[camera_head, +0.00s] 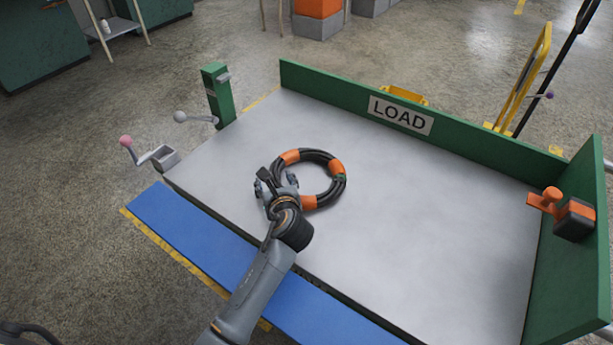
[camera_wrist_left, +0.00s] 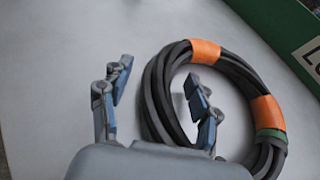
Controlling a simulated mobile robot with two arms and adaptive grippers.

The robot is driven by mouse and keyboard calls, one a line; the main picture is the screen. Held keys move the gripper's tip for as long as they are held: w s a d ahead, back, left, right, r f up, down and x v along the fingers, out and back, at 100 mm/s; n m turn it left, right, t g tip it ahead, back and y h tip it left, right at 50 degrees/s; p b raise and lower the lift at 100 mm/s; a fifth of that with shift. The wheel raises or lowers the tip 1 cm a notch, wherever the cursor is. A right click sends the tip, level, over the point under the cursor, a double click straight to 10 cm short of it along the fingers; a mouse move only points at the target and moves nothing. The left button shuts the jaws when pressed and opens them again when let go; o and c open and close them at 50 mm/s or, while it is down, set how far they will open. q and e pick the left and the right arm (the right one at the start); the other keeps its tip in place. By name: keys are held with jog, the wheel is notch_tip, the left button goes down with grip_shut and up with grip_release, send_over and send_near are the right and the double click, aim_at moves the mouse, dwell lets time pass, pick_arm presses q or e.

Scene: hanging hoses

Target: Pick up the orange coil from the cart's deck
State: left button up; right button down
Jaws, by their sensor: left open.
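The coil (camera_head: 337,168) is a ring of black hose with orange bands, lying flat on the cart's grey deck (camera_head: 430,220). One spot by a band is green. My left gripper (camera_head: 276,182) is over the coil's left side and hides part of it. In the left wrist view, the open left gripper (camera_wrist_left: 158,76) has one finger outside the ring and the other over its open middle. The coil's side (camera_wrist_left: 153,98) runs between the fingers, not gripped. Whether the fingertips touch the deck, I cannot tell. My right gripper is not in view.
A green wall with a LOAD sign (camera_head: 401,115) edges the deck's far side. A green wall with an orange-handled block (camera_head: 572,218) stands at right. A green post (camera_head: 218,94) and levers stand at left. A blue strip (camera_head: 185,225) runs along the near edge. The deck right of the coil is clear.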

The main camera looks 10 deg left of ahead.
pick_arm(q)
jog(key=c, duration=1.3)
jog(key=shift+r, duration=0.1)
grip_shut()
